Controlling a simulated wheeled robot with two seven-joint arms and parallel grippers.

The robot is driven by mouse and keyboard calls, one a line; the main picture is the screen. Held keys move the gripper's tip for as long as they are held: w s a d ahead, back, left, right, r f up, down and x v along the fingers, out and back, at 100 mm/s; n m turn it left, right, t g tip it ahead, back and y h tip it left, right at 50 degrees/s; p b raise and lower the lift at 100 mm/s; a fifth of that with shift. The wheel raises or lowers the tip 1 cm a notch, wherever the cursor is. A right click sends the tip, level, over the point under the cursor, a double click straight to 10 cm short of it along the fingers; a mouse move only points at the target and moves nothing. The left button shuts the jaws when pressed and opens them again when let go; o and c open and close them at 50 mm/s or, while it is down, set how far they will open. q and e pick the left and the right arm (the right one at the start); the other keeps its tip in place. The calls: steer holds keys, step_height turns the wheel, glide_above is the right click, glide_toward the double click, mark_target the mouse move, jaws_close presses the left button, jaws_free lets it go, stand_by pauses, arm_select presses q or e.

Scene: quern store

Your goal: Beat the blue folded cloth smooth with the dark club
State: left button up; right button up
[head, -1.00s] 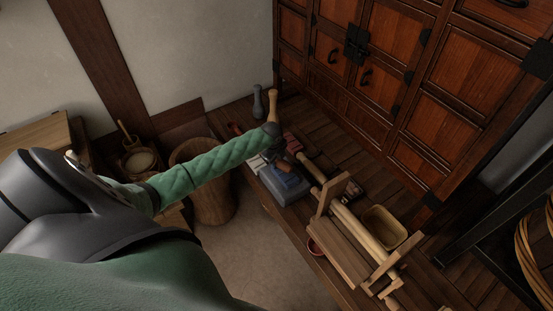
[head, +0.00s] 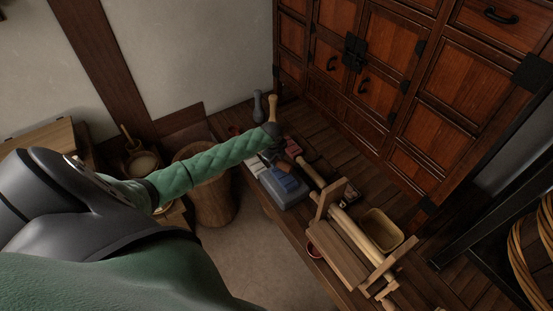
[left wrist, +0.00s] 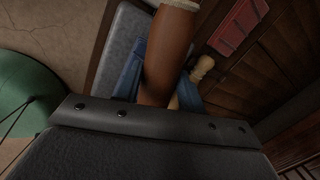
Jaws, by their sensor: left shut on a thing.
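My left gripper (head: 277,150) is above the block's far side. It is shut on the dark club (left wrist: 168,55), a reddish-brown cylinder with a pale end in the left wrist view, which reaches over the cloth and hides part of it. I cannot tell whether club and cloth touch. My right gripper is not in view.
A wooden frame with a pale roller (head: 345,222) stands right of the block. A wooden box (head: 382,230), a grey bottle-shaped piece (head: 258,106) and a wooden tub (head: 208,190) are nearby. A cabinet (head: 400,100) closes off the back.

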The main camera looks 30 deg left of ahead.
arm_select(q)
steer(key=shift+f+b, duration=0.5)
steer(key=shift+f, duration=1.05)
step_height(320, 180, up, 4)
steer(key=p, duration=0.3)
steer(key=shift+f+p, duration=0.1)
steer(key=shift+p, duration=0.25)
steer(key=shift+f, duration=0.1)
